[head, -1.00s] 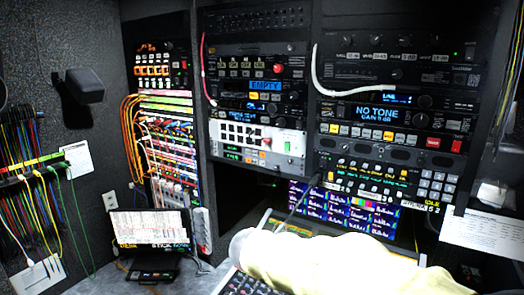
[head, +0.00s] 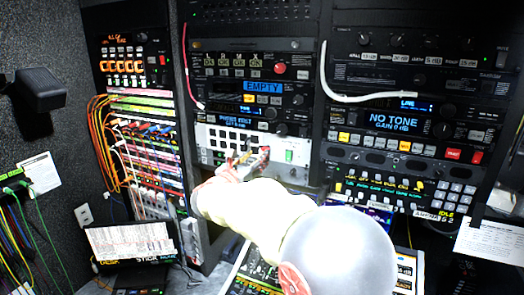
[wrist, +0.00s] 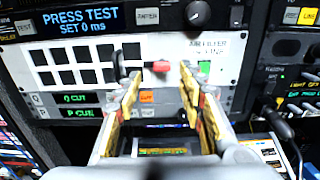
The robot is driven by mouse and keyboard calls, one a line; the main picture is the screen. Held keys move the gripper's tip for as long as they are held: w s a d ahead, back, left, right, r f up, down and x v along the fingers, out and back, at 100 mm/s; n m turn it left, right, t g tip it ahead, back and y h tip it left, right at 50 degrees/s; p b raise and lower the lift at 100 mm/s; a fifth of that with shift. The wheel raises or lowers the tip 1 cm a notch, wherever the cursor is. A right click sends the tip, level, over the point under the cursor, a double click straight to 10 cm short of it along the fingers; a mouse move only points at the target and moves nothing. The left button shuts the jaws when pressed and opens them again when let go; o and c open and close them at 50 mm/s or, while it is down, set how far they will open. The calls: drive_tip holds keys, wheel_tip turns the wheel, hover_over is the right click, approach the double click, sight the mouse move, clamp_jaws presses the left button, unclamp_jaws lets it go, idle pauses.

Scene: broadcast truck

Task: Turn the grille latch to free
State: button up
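The white panel with the black square grille holes (wrist: 75,62) shows in the wrist view, and also in the head view (head: 222,138). A small red piece (wrist: 160,67), seemingly the latch's handle, sits on the panel right of the holes, with a dark knob-like part (wrist: 122,66) at its left. A green mark (wrist: 205,67) lies to its right, under lettering that seems to read "AIR FILTER". My gripper (wrist: 161,84) is open in front of the red piece, one finger on each side in the picture. Contact cannot be told. In the head view my gripper (head: 250,160) partly hides the latch area.
A blue-lit display (wrist: 80,19) and a black knob (wrist: 198,14) sit just above the panel. Patch cables (head: 105,140) hang at the left. A white cable (head: 345,92) loops over the right rack. A small screen (head: 130,243) stands at the lower left.

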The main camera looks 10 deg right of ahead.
sight(264, 149)
drive_tip(key=p+x, duration=0.1)
drive_tip(key=x, duration=0.3)
drive_tip(key=shift+s+d+r, duration=0.1)
drive_tip(key=shift+d+r, duration=0.05)
drive_tip(key=shift+w+d, duration=0.35)
drive_tip(key=shift+w, duration=0.3)
drive_tip(key=shift+c, duration=1.3)
clamp_jaws()
